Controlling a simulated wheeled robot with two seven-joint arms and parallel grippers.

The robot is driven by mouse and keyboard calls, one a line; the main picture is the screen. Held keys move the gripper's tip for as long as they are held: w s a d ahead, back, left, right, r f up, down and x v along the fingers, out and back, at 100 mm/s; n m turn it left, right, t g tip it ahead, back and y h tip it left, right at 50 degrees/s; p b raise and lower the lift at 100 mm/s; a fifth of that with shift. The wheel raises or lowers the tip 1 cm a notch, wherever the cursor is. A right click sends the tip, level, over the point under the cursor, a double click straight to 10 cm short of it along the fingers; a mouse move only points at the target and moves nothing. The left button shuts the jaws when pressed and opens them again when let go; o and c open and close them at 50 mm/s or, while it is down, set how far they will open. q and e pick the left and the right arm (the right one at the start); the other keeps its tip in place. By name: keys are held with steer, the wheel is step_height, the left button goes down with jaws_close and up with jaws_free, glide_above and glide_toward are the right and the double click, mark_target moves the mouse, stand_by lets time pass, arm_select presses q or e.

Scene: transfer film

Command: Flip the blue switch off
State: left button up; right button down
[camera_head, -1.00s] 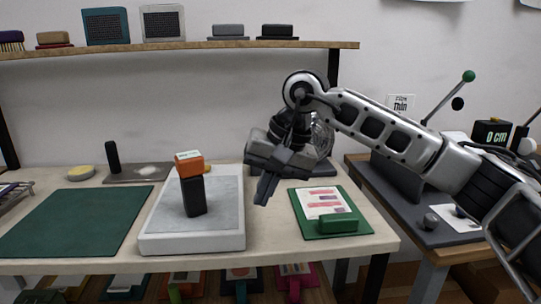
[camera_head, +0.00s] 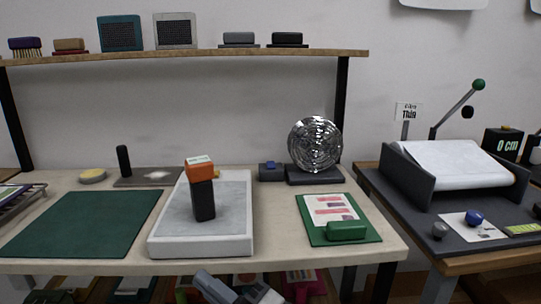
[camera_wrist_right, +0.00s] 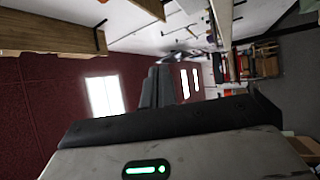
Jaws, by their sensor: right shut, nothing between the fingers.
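The small dark box (camera_head: 271,174) with a blue switch (camera_head: 270,164) on top stands at the back of the bench, left of a shiny round metal disc on a dark base. The switch is small here, and I cannot tell which way it is set. My right gripper (camera_head: 207,281) is at the bottom edge of the head view, low in front of the bench and well away from the switch. It is shut and empty. Its fingers also show in the right wrist view (camera_wrist_right: 157,88), pointing away from the bench things. My left gripper is out of view.
A white tray (camera_head: 160,245) holds a black block with an orange top (camera_head: 200,168). A green clipboard (camera_head: 368,233) lies at the right. The shiny disc (camera_head: 315,145) stands beside the switch box. A blue knob (camera_head: 474,216) is on the right table.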

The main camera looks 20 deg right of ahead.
steer(key=s+d+f+m+g+h, duration=0.2)
steer(key=s+d+f+m+h, duration=0.1)
steer(key=f+m, duration=0.4)
steer(key=s+d+f+m+g+h, duration=0.2)
steer(key=s+d+f+m+h, duration=0.1)
steer(key=s+f+m, duration=0.3)
steer(key=s+d+f+m+g+h, duration=0.2)
steer(key=s+d+f+m+h, duration=0.1)
steer(key=f+m, duration=0.5)
steer(key=shift+s+d+f+m+h, duration=0.3)
steer(key=shift+s+d+f+h, duration=0.05)
steer(key=shift+s+f+h, duration=0.45)
steer(key=shift+w, duration=0.1)
